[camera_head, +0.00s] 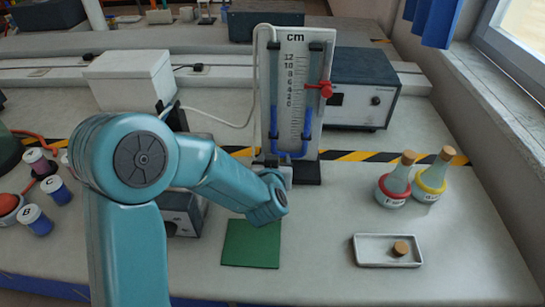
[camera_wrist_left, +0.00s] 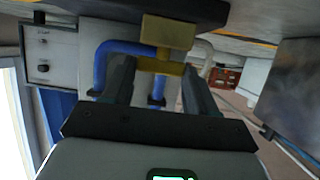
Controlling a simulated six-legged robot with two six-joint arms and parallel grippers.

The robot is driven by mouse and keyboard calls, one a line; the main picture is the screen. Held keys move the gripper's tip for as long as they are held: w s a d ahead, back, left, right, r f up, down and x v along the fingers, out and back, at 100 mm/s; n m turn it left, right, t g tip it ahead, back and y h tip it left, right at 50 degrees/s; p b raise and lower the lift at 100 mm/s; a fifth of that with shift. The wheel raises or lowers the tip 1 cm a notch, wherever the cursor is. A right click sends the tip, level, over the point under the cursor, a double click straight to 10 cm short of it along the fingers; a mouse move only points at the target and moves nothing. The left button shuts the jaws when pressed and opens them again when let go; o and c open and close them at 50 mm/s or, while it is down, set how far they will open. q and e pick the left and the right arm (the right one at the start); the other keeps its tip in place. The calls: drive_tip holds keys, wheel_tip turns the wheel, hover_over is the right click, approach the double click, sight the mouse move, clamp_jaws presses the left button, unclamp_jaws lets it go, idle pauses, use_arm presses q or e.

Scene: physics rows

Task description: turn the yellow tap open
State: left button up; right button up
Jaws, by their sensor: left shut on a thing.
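The yellow tap (camera_wrist_left: 167,32) shows in the left wrist view, with a block-shaped body and a narrower crossbar below it in the picture. Blue tubing (camera_wrist_left: 118,47) runs beside it. My left gripper (camera_wrist_left: 158,72) is shut on the tap's crossbar, one finger on each side. In the head view my left arm reaches to the foot of the upright cm gauge board (camera_head: 296,75), and my wrist hides the tap and my fingertips. How far the tap is turned cannot be told. My right gripper is not in view.
A green mat (camera_head: 236,250) lies in front. Two stoppered flasks (camera_head: 398,180) and a white tray (camera_head: 372,262) stand right.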

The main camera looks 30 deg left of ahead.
use_arm(q)
drive_tip(key=shift+r+n+y, duration=0.1)
drive_tip(key=shift+n+y, duration=0.2)
drive_tip(key=shift+y, duration=0.1)
drive_tip(key=o, duration=1.1)
drive_tip(key=shift+w, duration=0.1)
drive_tip(key=shift+c, duration=0.2)
drive_tip(key=b+v, duration=0.4)
drive_tip(key=v, duration=1.2)
